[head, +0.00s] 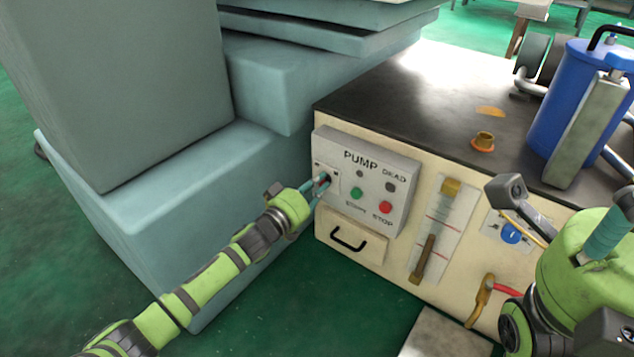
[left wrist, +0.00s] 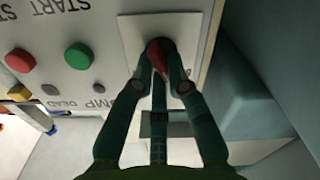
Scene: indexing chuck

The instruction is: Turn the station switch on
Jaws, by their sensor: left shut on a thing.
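The station switch is a small red lever (left wrist: 156,56) on a pale square plate in the left wrist view. In the head view its plate (head: 327,174) is at the left end of the grey PUMP panel (head: 372,180). My left gripper (head: 321,184) reaches the plate from the left. In the left wrist view its dark green fingers (left wrist: 158,72) are closed around the red lever and partly hide it. The lever's exact position is hard to tell.
The panel carries a green button (head: 356,194) and a red button (head: 385,208). A large blue-grey machine body (head: 200,190) stands close left. A blue canister (head: 575,100) stands on the dark bench top (head: 400,95).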

